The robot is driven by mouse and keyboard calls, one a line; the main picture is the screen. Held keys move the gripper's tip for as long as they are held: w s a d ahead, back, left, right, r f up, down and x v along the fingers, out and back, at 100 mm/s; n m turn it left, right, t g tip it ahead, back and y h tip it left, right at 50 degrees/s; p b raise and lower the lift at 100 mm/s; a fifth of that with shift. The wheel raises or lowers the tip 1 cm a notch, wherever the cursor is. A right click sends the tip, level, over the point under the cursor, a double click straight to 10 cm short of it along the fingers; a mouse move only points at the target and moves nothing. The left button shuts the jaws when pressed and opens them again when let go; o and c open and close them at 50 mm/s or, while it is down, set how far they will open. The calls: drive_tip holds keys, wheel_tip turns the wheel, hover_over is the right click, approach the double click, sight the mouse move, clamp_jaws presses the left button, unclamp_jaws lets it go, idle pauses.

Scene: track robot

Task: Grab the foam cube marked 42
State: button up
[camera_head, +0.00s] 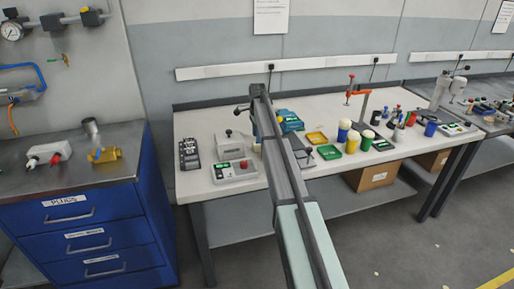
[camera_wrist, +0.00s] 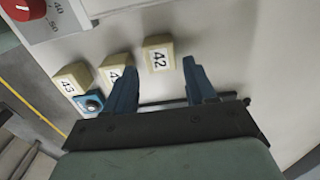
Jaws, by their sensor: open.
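The foam cube marked 42 (camera_wrist: 158,50) is pale yellow with a white label, on the light tabletop in the wrist view. My gripper (camera_wrist: 158,66) is open, its two blue fingers apart. The cube lies just beyond the fingertips, roughly in line with the gap and nearer the left finger; I see no contact. A cube marked 43 (camera_wrist: 72,76) sits to the left. Another cube (camera_wrist: 112,72) lies between them, its number partly hidden by my left finger.
A box with a red knob (camera_wrist: 22,8) is at top left. In the head view the bench (camera_head: 222,206) also holds a yellow tray (camera_head: 317,138) and several cups.

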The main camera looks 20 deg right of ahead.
sight(257, 146)
drive_tip(key=f, duration=0.5)
drive_tip(key=shift+d, duration=0.25)
drive_tip(key=shift+r, duration=0.1)
drive_tip(key=c, duration=0.7)
